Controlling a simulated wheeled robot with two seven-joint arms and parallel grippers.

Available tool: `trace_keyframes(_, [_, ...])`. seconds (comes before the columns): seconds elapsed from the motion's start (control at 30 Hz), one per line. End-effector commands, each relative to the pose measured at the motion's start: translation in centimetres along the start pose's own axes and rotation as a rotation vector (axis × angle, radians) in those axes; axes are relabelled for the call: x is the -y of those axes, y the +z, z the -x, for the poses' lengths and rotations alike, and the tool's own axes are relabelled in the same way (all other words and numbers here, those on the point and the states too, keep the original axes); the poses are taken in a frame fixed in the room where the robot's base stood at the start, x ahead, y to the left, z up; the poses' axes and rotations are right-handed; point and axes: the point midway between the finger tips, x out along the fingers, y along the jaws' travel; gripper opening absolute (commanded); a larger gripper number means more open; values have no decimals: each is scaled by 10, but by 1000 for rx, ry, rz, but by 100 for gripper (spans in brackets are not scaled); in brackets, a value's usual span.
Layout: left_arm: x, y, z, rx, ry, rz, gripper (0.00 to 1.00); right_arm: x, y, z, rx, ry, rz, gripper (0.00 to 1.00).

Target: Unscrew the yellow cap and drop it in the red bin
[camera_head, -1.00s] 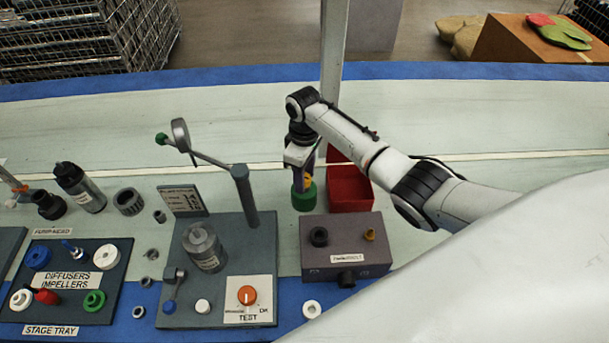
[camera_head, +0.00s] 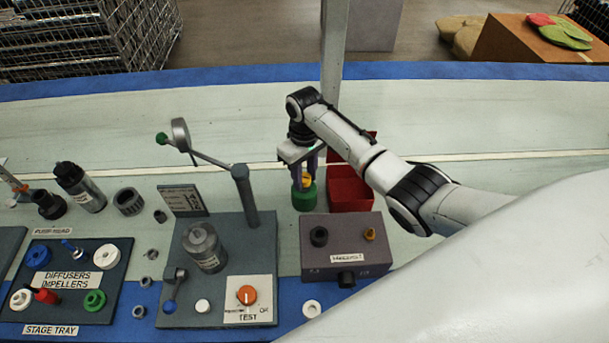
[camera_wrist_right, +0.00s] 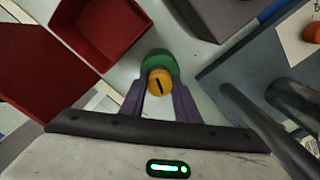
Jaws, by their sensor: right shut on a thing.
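The yellow cap (camera_head: 306,180) sits on top of a round green base (camera_head: 305,198) on the table. In the right wrist view the yellow cap (camera_wrist_right: 159,82) has a dark slot mark and lies between the two purple fingers, with the green base (camera_wrist_right: 160,62) behind it. My right gripper (camera_head: 305,178) points down and is shut on the yellow cap. The red bin (camera_head: 350,190) stands right beside the green base, partly behind my right arm; its open inside shows in the right wrist view (camera_wrist_right: 100,30). My left gripper is not in view.
A grey box (camera_head: 345,262) with a black and a yellow knob stands in front of the bin. A grey test board (camera_head: 200,315) with a post and lever arm is at the left. The stage tray (camera_head: 70,310) lies farther left. The table behind is clear.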

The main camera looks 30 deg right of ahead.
Motion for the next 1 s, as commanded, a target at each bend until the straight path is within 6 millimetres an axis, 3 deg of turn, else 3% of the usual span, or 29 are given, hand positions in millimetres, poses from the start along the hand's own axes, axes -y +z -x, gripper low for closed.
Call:
trace_keyframes(0.13, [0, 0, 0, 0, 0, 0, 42, 0, 0, 0, 0, 1, 23, 2])
trace_keyframes(0.4, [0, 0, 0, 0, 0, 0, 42, -1, 0, 0, 0, 2, 291, 2])
trace_keyframes(0.7, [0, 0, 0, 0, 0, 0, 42, 0, 0, 0, 0, 1, 316, 2])
trace_keyframes(0.83, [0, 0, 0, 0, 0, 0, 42, -1, 0, 0, 0, 2, 447, 2])
trace_keyframes(0.87, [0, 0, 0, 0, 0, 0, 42, -1, 0, 0, 0, 2, 453, 25])
trace_keyframes(1.0, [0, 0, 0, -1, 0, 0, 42, -1, 0, 0, 0, 1, 447, 2])
